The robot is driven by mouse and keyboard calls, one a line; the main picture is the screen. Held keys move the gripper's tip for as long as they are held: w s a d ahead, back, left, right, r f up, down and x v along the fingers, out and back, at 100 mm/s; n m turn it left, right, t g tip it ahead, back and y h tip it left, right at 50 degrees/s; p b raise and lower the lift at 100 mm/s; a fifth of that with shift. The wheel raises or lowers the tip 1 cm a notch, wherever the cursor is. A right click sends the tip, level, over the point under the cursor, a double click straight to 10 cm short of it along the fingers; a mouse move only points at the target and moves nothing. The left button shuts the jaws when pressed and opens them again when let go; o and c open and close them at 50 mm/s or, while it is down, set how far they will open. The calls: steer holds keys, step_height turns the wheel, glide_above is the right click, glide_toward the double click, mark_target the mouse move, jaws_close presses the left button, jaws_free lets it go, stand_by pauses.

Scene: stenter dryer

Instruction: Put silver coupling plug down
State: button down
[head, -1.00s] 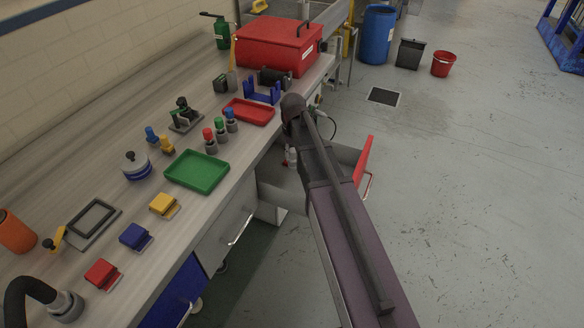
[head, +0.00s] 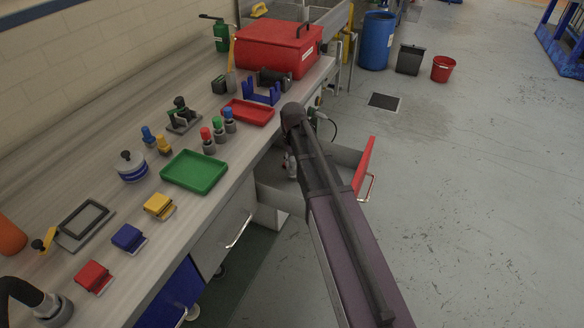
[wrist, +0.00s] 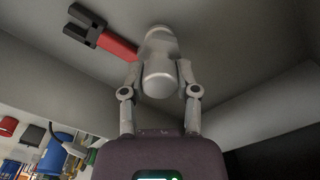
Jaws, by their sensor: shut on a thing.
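In the wrist view, my gripper (wrist: 161,80) is shut on the silver coupling plug (wrist: 158,50), a smooth grey cylinder with a rounded end. One finger presses on each side of it. Behind the plug is a plain grey surface with grey walls, which looks like the inside of the open drawer. In the head view, my arm hides most of my gripper, and only a small silvery part shows over the open drawer (head: 268,199) with its red front (head: 365,166). I cannot tell whether the plug touches the drawer floor.
A tool with a red handle and black forked jaws (wrist: 97,32) lies close beside the plug. The workbench holds a green tray (head: 194,171), a red tray (head: 249,112), a red toolbox (head: 277,47) and several small parts. Open floor lies right of the drawer.

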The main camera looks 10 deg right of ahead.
steer(key=shift+f+b, duration=0.45)
steer(key=shift+f, duration=0.3)
steer(key=shift+f, duration=0.1)
steer(key=shift+c, duration=1.8)
jaws_free()
step_height(320, 180, up, 12)
steer(key=p, duration=1.2)
